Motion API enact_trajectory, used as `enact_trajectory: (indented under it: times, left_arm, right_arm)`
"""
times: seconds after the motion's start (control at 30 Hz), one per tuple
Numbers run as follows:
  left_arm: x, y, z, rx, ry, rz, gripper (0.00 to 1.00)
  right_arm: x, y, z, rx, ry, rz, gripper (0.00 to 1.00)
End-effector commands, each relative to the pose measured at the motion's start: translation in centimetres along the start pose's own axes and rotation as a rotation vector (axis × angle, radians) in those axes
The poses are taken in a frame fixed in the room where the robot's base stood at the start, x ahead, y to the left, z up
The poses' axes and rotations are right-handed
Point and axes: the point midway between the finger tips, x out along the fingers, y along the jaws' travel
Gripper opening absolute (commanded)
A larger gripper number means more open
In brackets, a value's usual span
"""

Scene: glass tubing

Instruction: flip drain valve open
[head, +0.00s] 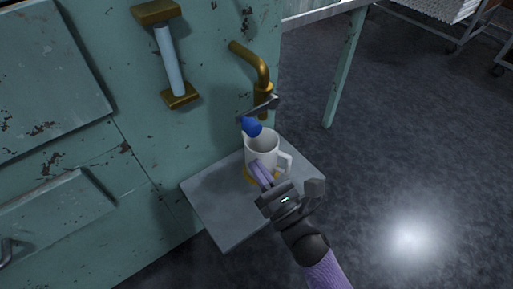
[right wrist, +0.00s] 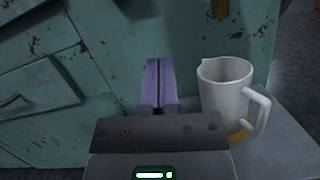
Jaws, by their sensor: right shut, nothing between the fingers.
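The drain valve (head: 262,104) is a brass pipe that bends down from the green cabinet, with a dark cross-piece and a blue grip (head: 251,127) low on it. A white jug (head: 264,146) stands upright below it, handle to the right. It also shows in the right wrist view (right wrist: 222,92). My right gripper (head: 257,164) is shut and empty, its purple fingers in front of the jug in the head view. In the right wrist view the fingers (right wrist: 159,66) are together, left of the jug. Whether they touch it I cannot tell. My left gripper is not in view.
The jug stands on a grey shelf (head: 215,214) fixed to the cabinet (head: 130,92), over a yellowish disc. A sight glass (head: 171,60) with brass ends is left of the valve. A green table leg (head: 344,72) stands behind right. The dark floor at right is open.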

Motion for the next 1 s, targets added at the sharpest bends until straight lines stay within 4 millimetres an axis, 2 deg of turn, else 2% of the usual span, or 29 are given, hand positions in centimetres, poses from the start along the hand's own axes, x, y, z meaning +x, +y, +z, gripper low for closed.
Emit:
enact_trajectory:
  times: [0.1,0.2,0.4,0.77,1.0]
  left_arm:
    - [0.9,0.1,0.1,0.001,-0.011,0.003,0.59]
    - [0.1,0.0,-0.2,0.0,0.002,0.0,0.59]
    - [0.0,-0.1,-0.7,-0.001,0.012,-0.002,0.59]
    - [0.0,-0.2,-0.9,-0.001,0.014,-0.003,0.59]
    - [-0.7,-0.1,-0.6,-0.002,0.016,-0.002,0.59]
  right_arm:
    - [2.4,-0.1,-0.4,0.001,0.001,0.0,0.0]
    - [2.7,0.0,2.1,-0.004,-0.002,0.001,0.0]
    - [3.1,0.0,3.7,-0.001,0.0,0.0,0.0]
    - [3.1,-0.1,3.9,0.001,0.002,-0.001,0.0]
    - [2.8,-0.5,4.6,0.039,0.0,-0.012,0.0]
